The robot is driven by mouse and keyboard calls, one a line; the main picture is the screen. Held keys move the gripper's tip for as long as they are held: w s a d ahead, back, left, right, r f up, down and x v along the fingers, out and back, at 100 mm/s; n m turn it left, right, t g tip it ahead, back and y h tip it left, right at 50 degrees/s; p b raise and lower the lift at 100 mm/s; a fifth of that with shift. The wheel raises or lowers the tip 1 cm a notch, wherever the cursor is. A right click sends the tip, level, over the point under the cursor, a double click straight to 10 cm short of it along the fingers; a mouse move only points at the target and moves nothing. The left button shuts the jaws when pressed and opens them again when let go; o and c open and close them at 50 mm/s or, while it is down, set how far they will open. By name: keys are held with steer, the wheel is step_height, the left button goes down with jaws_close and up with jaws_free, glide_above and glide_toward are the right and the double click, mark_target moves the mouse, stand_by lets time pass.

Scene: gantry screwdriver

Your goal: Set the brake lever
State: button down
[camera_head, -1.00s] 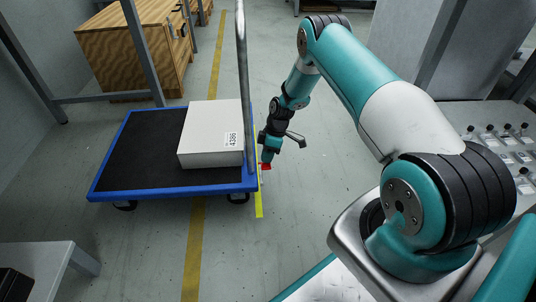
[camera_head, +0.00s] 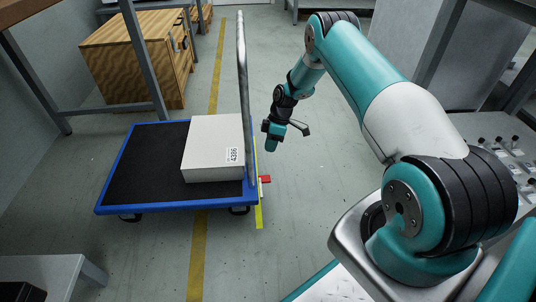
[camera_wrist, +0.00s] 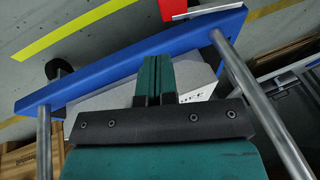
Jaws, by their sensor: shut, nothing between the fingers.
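The brake lever (camera_head: 265,179) is a small red piece sticking out to the right from the blue cart's (camera_head: 170,207) right edge, near the foot of its handle. In the wrist view the red lever (camera_wrist: 174,9) shows at the top, beside a pale bracket and the blue edge. My gripper (camera_head: 271,147) points down above the lever, apart from it. In the wrist view its two teal fingers (camera_wrist: 156,72) are together with nothing between them. Whether the lever sits in its set position, I cannot tell.
The cart's metal handle (camera_head: 246,90) rises close to the left of my gripper. A wooden crate (camera_head: 135,55) stands behind.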

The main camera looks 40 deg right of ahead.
steer(key=v, duration=0.2)
steer(key=p+v, duration=0.1)
steer(key=v, duration=0.1)
steer(key=shift+w+d, duration=0.25)
steer(key=shift+w, duration=0.15)
